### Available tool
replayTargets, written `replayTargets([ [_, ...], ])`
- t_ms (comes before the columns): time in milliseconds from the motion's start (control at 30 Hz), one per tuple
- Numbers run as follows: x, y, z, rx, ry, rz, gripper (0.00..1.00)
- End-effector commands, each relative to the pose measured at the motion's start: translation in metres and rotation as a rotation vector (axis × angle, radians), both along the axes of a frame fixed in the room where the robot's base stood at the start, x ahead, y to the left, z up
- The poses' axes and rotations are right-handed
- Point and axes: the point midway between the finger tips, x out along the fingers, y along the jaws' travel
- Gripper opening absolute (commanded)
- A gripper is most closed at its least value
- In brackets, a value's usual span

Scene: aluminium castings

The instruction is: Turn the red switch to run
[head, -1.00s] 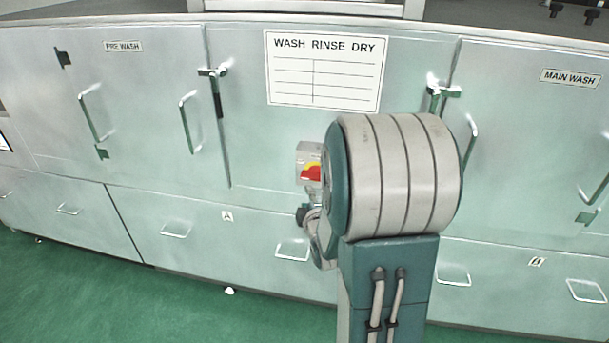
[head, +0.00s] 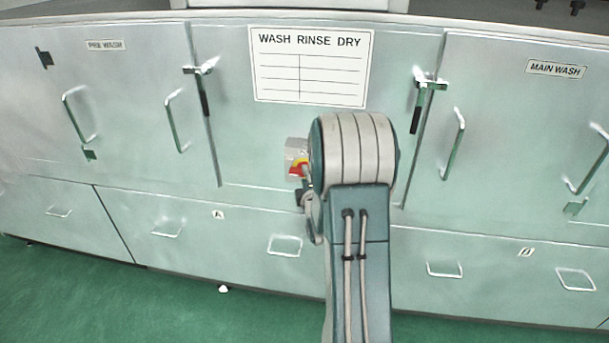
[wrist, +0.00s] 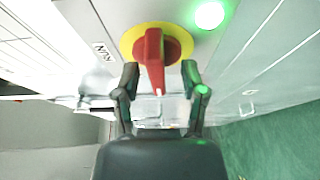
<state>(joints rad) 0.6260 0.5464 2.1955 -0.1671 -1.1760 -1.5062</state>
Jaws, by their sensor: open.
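The red switch (wrist: 153,60) is a red handle on a round yellow plate (wrist: 184,44) in the wrist view. Its pale tip points towards my gripper. A RUN label (wrist: 103,52) is to the left of the plate. My gripper (wrist: 160,78) is open, with one finger on each side of the handle's lower end; contact cannot be told. In the head view the red switch (head: 297,169) shows on a small grey box (head: 296,146), just left of my arm. My arm hides part of the box and most of the gripper.
The box is on a long metal washer cabinet with door handles (head: 175,121) and drawer pulls (head: 285,245). A WASH RINSE DRY sign (head: 310,66) is above. A green light (wrist: 209,15) glows beside the switch. Green floor (head: 170,300) is clear in front.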

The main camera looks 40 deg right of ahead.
Motion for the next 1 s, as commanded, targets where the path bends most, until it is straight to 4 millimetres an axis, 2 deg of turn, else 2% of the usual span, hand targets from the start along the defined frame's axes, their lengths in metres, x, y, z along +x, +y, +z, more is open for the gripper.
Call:
replayTargets([
  [100, 0.0080, -0.0035, 0.0002, 0.000, -0.001, 0.001, 0.54],
  [367, 0.0097, -0.0045, -0.0001, 0.000, 0.001, 0.001, 0.54],
  [400, 0.0096, -0.0045, -0.0001, 0.000, 0.001, 0.001, 0.50],
  [467, 0.0096, -0.0045, 0.0000, 0.000, 0.000, 0.000, 0.23],
  [500, 0.0095, -0.0045, 0.0000, 0.000, 0.000, 0.000, 0.05],
  [533, 0.0095, -0.0045, 0.0001, 0.000, 0.000, 0.000, 0.00],
  [1000, 0.0089, -0.0046, -0.0021, 0.030, -0.028, -0.001, 0.00],
])
